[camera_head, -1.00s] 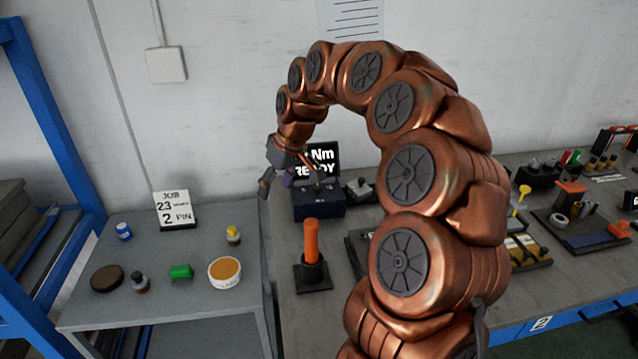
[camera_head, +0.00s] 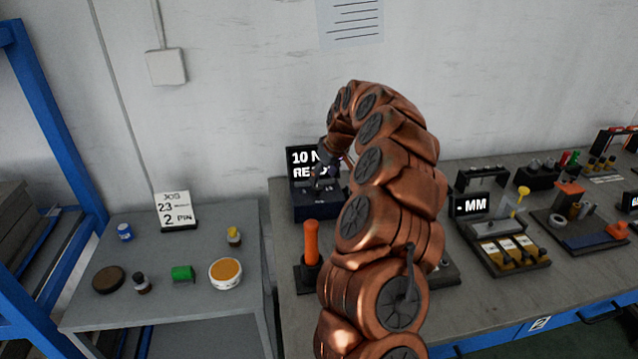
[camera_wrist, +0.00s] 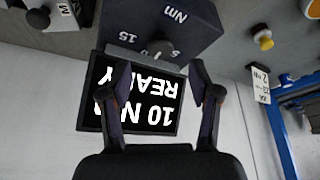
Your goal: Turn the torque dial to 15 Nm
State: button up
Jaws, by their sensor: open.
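The torque unit (camera_head: 318,210) is a dark blue box on the bench, with a black screen (camera_head: 299,158) standing behind it. The screen reads "10 N…" and "READY", partly covered by my gripper. The screen (camera_wrist: 150,115) fills the space behind my fingers. My gripper (camera_wrist: 161,82) is open and empty, its fingers apart on either side of the dial's line of view. In the head view my gripper (camera_head: 324,172) is over the unit.
An orange-handled tool (camera_head: 311,243) stands upright in a black holder in front of the unit. A gauge with an "MM" screen (camera_head: 470,205) and a parts tray (camera_head: 510,253) lie right. A side table (camera_head: 215,310) with small containers is left.

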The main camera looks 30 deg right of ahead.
aim_at(318, 187)
jog(key=shift+p+x, duration=0.6)
jog(key=shift+x, duration=1.9)
jog(key=c, duration=1.2)
